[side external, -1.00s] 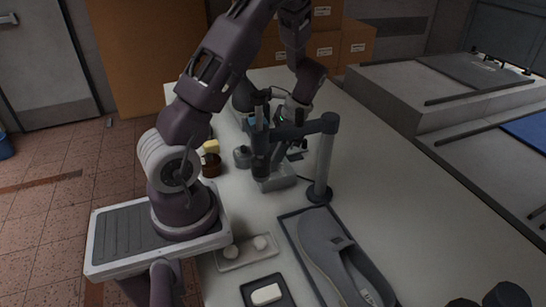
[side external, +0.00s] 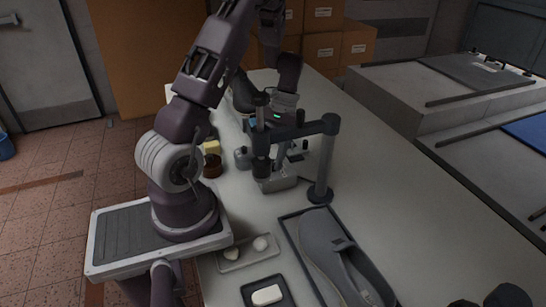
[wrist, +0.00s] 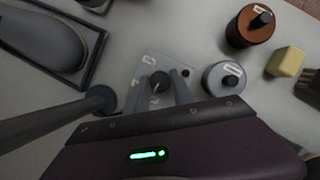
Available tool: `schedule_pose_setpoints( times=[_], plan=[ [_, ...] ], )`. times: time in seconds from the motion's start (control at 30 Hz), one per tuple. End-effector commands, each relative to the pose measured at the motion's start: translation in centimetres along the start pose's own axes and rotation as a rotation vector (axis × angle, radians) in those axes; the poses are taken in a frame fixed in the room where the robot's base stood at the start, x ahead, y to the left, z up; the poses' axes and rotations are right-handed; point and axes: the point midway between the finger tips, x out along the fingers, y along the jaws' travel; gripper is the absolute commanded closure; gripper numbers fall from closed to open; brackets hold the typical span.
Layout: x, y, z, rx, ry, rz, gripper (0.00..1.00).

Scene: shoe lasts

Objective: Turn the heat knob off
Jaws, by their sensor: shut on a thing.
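The heat knob (wrist: 160,79) is a small dark round knob on top of a light grey box (wrist: 150,63) in the wrist view. The box also shows in the side view (side external: 277,184), partly behind a dark stand. My gripper (wrist: 162,84) points down at the box, with one finger on each side of the knob, shut on it. In the side view the fingertips and knob are hidden behind the stand's arm. A small dark red spot (wrist: 186,72) shows on the box beside the knob; I cannot tell whether it is lit.
The dark stand (side external: 322,165) rises close beside the box. A grey jar (wrist: 223,79), a brown jar (wrist: 250,27) and a yellow block (wrist: 286,62) stand on the other side. A tray (side external: 288,232) with a grey shoe-shaped piece lies in front. The table's right side is clear.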

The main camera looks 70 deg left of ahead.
Motion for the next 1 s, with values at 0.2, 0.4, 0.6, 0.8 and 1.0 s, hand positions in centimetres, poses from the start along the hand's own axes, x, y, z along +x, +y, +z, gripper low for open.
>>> schedule_pose_setpoints(
  times=[0.2,0.4,0.6,0.8,1.0],
  plan=[
    [-0.10,-0.05,-0.05,-0.083,0.004,0.036,1.00],
    [-0.10,-0.07,-0.07,-0.121,0.004,0.052,1.00],
    [-0.10,-0.07,-0.07,-0.131,0.004,0.055,1.00],
    [-0.10,-0.07,-0.07,-0.131,0.004,0.055,1.00],
    [-0.07,-0.08,-0.05,-0.131,0.003,0.055,0.50]
  ],
)
